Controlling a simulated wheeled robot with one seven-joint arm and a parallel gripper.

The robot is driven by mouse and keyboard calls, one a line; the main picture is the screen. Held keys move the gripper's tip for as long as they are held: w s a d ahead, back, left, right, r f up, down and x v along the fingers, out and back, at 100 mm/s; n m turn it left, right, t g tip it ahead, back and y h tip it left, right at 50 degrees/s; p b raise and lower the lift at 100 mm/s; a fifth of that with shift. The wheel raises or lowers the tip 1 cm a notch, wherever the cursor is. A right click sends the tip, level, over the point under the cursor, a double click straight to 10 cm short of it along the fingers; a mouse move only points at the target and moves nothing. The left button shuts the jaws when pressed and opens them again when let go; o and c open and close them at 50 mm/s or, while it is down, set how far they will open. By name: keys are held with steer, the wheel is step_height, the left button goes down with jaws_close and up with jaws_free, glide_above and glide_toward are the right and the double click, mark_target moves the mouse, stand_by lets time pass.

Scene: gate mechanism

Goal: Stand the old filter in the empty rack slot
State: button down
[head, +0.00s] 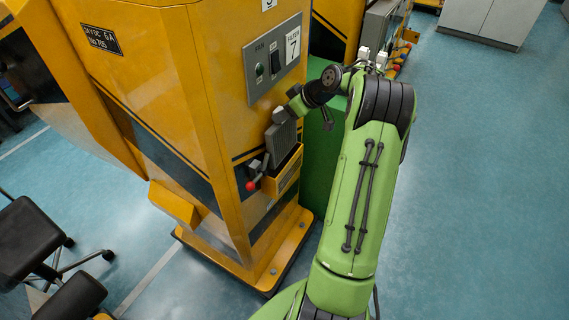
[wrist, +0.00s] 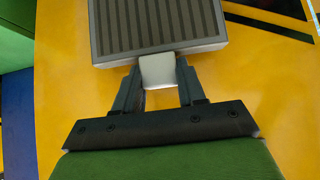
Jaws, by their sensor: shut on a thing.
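The old filter is a grey block with dark ribs (wrist: 157,25) and a pale tab (wrist: 158,72). My gripper (wrist: 158,82) is shut on that tab, one finger on each side. In the head view the filter (head: 281,141) is at the front of the yellow machine, just above a yellow open-topped box (head: 289,174). I cannot tell whether its lower edge is inside the box. I cannot make out a rack or an empty slot.
A lever with a red knob (head: 251,186) sticks out left of the box. A panel with a switch and the number 7 (head: 273,58) is above. A green cabinet (head: 319,150) stands close behind my arm. A black chair (head: 32,240) is at left. The right floor is clear.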

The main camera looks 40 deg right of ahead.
steer(key=s+d+r, duration=0.1)
steer(key=s+d, duration=0.2)
steer(key=s, duration=0.6)
steer(key=shift+s+d, duration=0.15)
stand_by(0.4)
